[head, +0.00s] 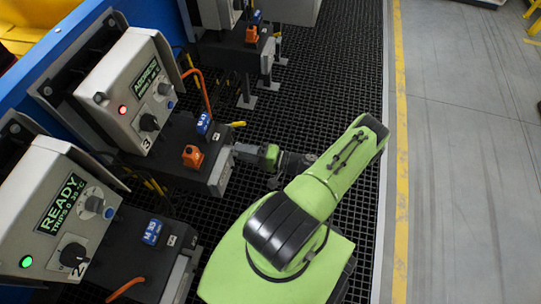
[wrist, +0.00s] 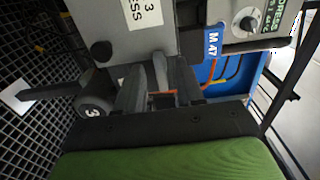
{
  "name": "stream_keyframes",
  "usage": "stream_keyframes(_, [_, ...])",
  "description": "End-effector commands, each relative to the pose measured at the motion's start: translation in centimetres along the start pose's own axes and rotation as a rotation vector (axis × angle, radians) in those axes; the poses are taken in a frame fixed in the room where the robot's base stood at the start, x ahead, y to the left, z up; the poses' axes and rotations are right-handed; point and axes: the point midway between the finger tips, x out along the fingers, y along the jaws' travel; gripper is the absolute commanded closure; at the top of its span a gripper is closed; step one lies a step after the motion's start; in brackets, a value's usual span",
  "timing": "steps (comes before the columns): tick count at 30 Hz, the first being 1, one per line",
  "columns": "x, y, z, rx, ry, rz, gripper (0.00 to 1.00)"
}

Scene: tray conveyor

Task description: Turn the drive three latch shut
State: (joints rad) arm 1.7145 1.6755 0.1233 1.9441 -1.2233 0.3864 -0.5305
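Drive three's grey control box (head: 130,85) shows a red light and a lit screen in the head view. Below it is a dark drive housing (head: 170,150) with an orange part and a blue tag. In the wrist view, a dark round hub marked 3 (wrist: 92,107) carries a lever that reaches left; I take this to be the latch. My gripper (wrist: 158,72) has its two fingers apart, pointing at the grey end block marked 3 (wrist: 122,30), to the right of the hub. No finger visibly grips the lever. In the head view my gripper (head: 236,151) is beside the housing's right end.
Drive two's box (head: 55,205) stands nearer, with a green light and a READY screen. Another drive is at the back. A blue M 47 tag (wrist: 213,41) and orange cables lie right of my fingers. The dark grating (head: 325,60) is open floor.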

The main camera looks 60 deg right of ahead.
Motion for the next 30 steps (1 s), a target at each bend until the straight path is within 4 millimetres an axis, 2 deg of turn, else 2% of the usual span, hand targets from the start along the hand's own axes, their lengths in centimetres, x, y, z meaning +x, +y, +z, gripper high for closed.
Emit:
stream_keyframes(5, [-3.7,0.0,-0.1,-0.003,0.008,0.005,0.63])
stream_keyframes(12, [-10.6,0.1,-0.1,-0.004,0.007,0.006,0.63])
stream_keyframes(18, [-14.6,0.1,-0.1,-0.002,0.005,0.003,0.63])
stream_keyframes(22, [-15.5,0.1,0.0,-0.001,0.002,0.002,0.63])
stream_keyframes(30, [-15.5,0.0,0.0,0.0,0.001,0.002,0.63])
